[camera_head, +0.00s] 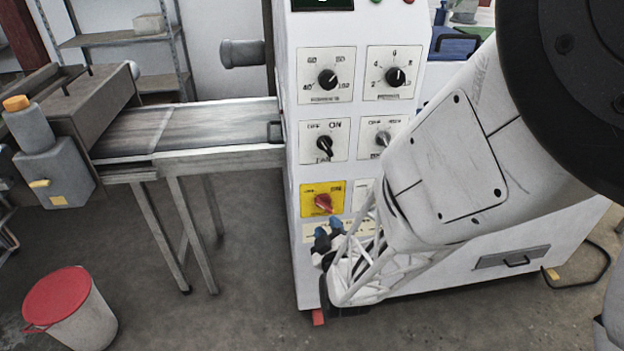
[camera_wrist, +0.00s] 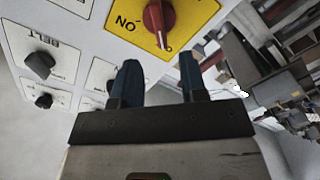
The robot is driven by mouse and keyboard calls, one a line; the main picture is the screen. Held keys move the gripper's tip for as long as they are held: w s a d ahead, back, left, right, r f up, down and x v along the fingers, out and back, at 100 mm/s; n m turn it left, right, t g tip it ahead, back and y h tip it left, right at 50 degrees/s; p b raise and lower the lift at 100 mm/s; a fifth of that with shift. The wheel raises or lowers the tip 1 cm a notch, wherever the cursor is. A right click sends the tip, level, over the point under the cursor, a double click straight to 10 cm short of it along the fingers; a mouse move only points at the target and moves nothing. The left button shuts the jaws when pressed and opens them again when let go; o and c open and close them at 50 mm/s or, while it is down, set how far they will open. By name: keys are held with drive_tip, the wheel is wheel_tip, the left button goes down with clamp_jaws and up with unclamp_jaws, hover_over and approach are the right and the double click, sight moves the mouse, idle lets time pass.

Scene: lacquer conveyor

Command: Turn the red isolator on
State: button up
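The red isolator is a red rotary knob (camera_head: 323,202) on a yellow plate (camera_head: 308,189) low on the white cabinet's front. In the wrist view the red knob (camera_wrist: 155,16) and yellow plate (camera_wrist: 199,10) are at the top, cut off by the frame edge and seen turned round. A lettering like "ON" shows upside down left of the knob; the knob's pale mark points down in that view, away from this lettering. My gripper (camera_head: 329,232) is just below the plate. In the wrist view my gripper (camera_wrist: 160,72) has its two dark blue fingers apart, empty and not touching the knob.
Other dials surround the plate: a black ON/OFF knob (camera_head: 325,147), a grey knob (camera_head: 382,138) and two black dials above. A conveyor (camera_head: 190,128) joins the cabinet at left. A red-lidded bucket (camera_head: 62,300) stands on the floor. My arm covers the cabinet's right side.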

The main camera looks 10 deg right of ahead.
sight(323, 208)
drive_tip(key=shift+w, duration=3.95)
clamp_jaws()
